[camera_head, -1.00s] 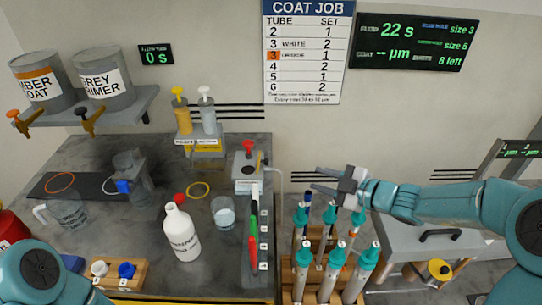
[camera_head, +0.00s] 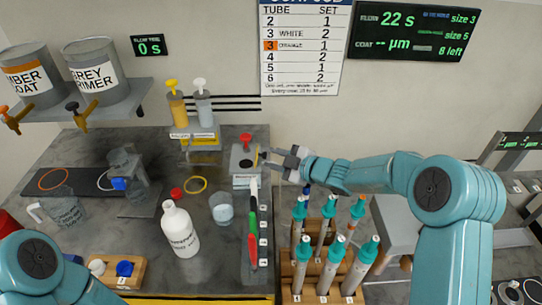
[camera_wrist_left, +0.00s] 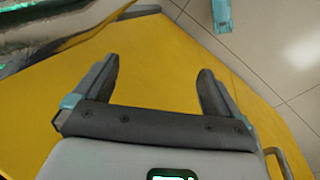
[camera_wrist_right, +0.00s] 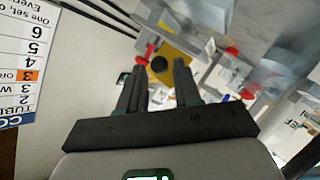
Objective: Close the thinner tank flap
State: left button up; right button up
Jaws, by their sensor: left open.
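A small grey-white tank (camera_head: 247,180) with a red knob (camera_head: 245,138) and a dark round opening on its top stands at the back right of the bench. A thin yellowish edge (camera_head: 258,156), which may be its raised flap, shows at the tank's right side. My right gripper (camera_head: 268,161) is open and empty, with its fingertips right beside that edge; I cannot tell whether they touch it. The red knob shows beyond the fingers in the right wrist view (camera_wrist_right: 149,50). My left gripper (camera_wrist_left: 158,75) is open and empty over a yellow surface, outside the head view.
A rack of teal-topped rods (camera_head: 327,265) stands below my right arm. The pump bottles (camera_head: 191,110) stand behind, left of the tank.

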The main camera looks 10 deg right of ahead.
jog(key=shift+x, duration=0.9)
grip_shut()
jog(key=shift+r, duration=0.1)
